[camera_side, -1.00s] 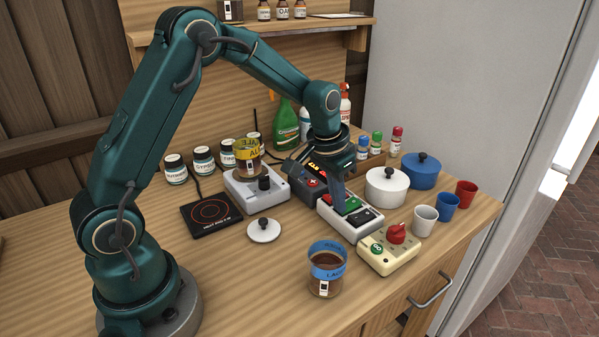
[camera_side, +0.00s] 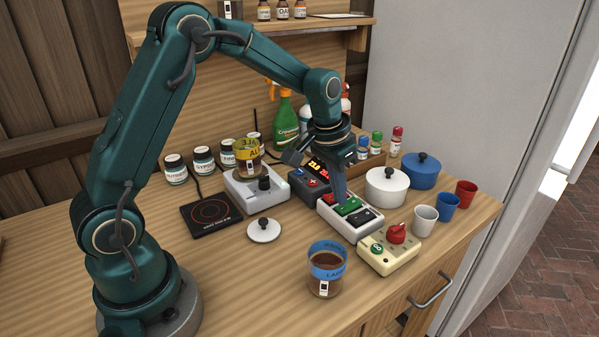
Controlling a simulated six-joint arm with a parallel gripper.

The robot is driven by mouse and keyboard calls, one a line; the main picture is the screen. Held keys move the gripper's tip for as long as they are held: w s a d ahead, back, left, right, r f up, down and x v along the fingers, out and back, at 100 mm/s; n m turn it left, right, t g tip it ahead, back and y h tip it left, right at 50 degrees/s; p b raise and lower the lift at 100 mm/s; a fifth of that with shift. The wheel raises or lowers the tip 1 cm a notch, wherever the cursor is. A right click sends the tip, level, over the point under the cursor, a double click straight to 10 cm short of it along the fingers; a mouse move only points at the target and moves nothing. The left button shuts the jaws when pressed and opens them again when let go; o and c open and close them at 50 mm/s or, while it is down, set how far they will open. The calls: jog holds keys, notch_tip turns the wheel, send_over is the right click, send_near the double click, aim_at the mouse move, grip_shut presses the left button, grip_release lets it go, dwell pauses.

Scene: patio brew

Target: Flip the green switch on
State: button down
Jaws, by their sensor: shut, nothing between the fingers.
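The green switch (camera_side: 348,207) is the middle rocker on a white switch box (camera_side: 346,230). A red rocker (camera_side: 331,198) lies on its left and a black one (camera_side: 362,216) on its right. My gripper (camera_side: 340,199) is shut and empty, pointing down at the switch box. Its fingertips are just above or touching the far edge of the green switch; I cannot tell which. The fingers hide part of the box's far side. The rocker's exact tilt is too small to read.
A cream box with a red knob (camera_side: 396,234) stands in front of the switch box. A white pot (camera_side: 386,190) is close on the right. A jar with a blue band (camera_side: 326,270) stands near the front.

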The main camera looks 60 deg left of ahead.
jog(key=v, duration=0.4)
jog(key=shift+w, duration=0.3)
jog(key=s+r, duration=0.4)
jog(key=r, duration=0.5)
jog(key=shift+s, duration=0.4)
jog(key=s+d+f+t, duration=0.1)
jog(key=s+d+f, duration=0.1)
jog(key=s, duration=0.5)
jog(key=s+d+f+t, duration=0.1)
jog(key=s+d+t, duration=0.1)
jog(key=s, duration=0.6)
jog(key=shift+d+f, duration=0.15)
jog(key=shift+f, duration=0.25)
